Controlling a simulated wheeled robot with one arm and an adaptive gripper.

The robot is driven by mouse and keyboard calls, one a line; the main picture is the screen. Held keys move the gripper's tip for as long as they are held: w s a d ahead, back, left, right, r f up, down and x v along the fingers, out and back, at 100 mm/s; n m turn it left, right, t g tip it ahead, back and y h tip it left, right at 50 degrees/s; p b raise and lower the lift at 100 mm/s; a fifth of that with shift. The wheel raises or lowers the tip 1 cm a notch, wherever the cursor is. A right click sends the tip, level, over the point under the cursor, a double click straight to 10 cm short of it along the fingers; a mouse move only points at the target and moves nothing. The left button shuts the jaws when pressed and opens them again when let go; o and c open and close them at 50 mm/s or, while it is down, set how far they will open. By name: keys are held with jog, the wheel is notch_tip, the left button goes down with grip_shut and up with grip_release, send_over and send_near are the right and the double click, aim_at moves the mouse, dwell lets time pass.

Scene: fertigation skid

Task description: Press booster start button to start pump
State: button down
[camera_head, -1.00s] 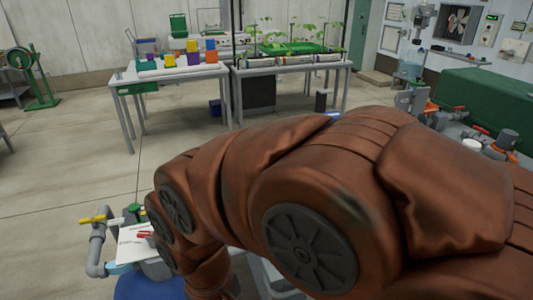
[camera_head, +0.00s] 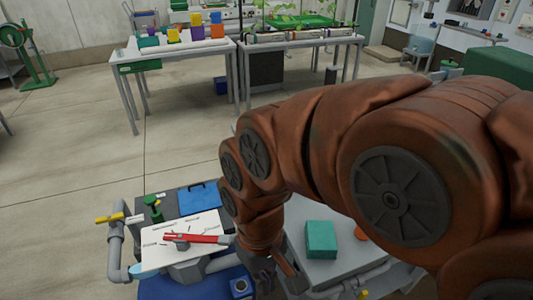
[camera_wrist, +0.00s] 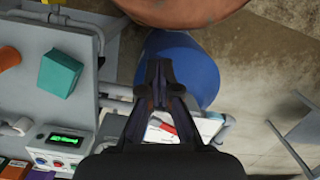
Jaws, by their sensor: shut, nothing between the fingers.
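A grey control box (camera_wrist: 60,149) with a lit green display and a row of small round buttons is at the lower left of the wrist view. I cannot read which button is the booster start. In the head view a small blue box (camera_head: 240,287) with a round top fitting stands near the bottom edge, and I cannot tell its function. My gripper (camera_wrist: 160,68) is shut and empty in the middle of the wrist view, apart from the control box and to its right. In the head view my arm mostly hides it.
A teal block (camera_head: 321,240) sits on a grey surface beside my arm. A white board (camera_head: 185,240) with a red-handled part lies left of it, near a grey pipe with a yellow handle (camera_head: 109,218). A blue rounded thing (camera_wrist: 190,60) is behind my fingers. Open floor lies beyond.

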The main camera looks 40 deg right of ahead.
jog(key=w+a+r+t+y+p, duration=0.2)
jog(key=w+r+y, duration=0.15)
jog(key=w, duration=1.25)
jog(key=w+d+r+t+y+p, duration=0.1)
jog(key=w+d+r+t, duration=0.15)
jog(key=w, duration=0.45)
jog(key=w+d+r+t+y, duration=0.1)
jog(key=w+d, duration=0.3)
jog(key=w, duration=0.2)
jog(key=w+d+f+m+t+h, duration=0.1)
jog(key=w+d, duration=0.2)
jog(key=d, duration=0.5)
jog(key=w+d+f+m+t+p, duration=0.1)
jog(key=w+d, duration=0.3)
jog(key=d, duration=0.5)
jog(key=w+d+f+m+t+h+p, duration=0.1)
jog(key=w+d+f+m+t, duration=0.1)
jog(key=d, duration=0.7)
jog(key=shift+w+d+f+m+t+h, duration=0.3)
jog(key=shift+w+f+m, duration=0.25)
jog(key=shift+w, duration=0.45)
jog(key=shift+a, duration=0.1)
notch_tip(320, 180, down, 7)
jog(key=shift+b, duration=0.4)
jog(key=shift+f+b, duration=0.85)
jog(key=shift+f, duration=0.05)
